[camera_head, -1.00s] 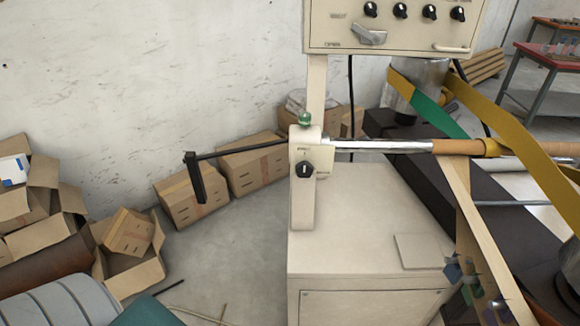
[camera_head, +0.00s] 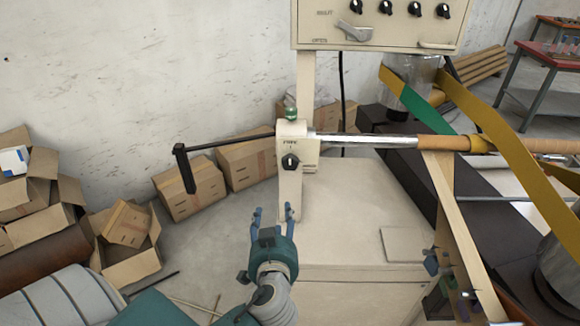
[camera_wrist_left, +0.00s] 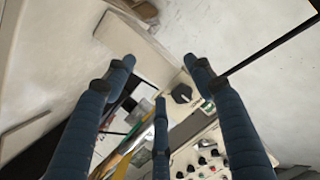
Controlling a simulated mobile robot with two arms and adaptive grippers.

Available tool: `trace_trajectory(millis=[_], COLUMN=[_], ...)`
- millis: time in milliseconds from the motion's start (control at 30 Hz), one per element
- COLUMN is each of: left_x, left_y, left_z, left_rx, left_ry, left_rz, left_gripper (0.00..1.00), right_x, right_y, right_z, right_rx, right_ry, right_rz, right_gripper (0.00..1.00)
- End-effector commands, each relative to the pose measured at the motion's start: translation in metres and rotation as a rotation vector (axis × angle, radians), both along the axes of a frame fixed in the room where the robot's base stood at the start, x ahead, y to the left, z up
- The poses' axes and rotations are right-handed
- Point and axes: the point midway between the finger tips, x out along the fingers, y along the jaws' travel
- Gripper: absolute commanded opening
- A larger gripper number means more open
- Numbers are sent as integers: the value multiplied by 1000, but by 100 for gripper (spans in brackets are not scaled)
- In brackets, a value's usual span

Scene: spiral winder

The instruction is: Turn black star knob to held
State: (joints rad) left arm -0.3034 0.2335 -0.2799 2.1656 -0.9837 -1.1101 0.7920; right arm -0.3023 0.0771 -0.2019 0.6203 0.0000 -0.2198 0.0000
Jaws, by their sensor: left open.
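The black star knob (camera_head: 290,162) sits on the front of the cream bearing head (camera_head: 291,202), below small lettering. A pale mark on it looks about upright; the lettering is too small to read surely. My left gripper (camera_head: 272,212) is open and empty, below and slightly left of the knob, fingers pointing up toward it. In the left wrist view the knob (camera_wrist_left: 182,94) shows between and beyond the spread blue fingers (camera_wrist_left: 160,75), apart from them. My right gripper is not in view.
A black crank handle (camera_head: 184,168) sticks out left of the head. A shiny shaft (camera_head: 365,140) runs right to a brown tube (camera_head: 445,143). A green button (camera_head: 291,113) tops the head. The control panel (camera_head: 375,30) is above. Cardboard boxes (camera_head: 190,188) lie behind left.

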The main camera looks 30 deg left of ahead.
Motion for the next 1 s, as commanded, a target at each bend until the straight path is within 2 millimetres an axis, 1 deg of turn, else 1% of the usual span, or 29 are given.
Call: trace_trajectory(millis=[33, 100, 200, 300, 467, 700, 800, 1000], left_x=[14, 28, 38, 46, 66, 105, 118, 131], left_y=[-1, -6, -11, -11, 2, 26, 34, 42], left_z=[18, 38, 56, 63, 67, 66, 65, 62], left_rx=[40, 82, 115, 128, 130, 130, 128, 126], left_ry=[-75, -162, -235, -259, -259, -258, -258, -257], left_rz=[-14, -35, -60, -70, -69, -69, -69, -69], left_gripper=[54, 54, 54, 54, 54, 54, 54, 54], right_x=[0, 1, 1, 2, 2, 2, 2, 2], right_y=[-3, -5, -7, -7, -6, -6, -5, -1], right_z=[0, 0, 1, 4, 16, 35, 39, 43], right_rx=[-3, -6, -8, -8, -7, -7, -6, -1], right_ry=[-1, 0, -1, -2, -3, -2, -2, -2], right_rz=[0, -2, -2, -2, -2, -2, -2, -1], right_gripper=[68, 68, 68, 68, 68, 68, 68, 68])
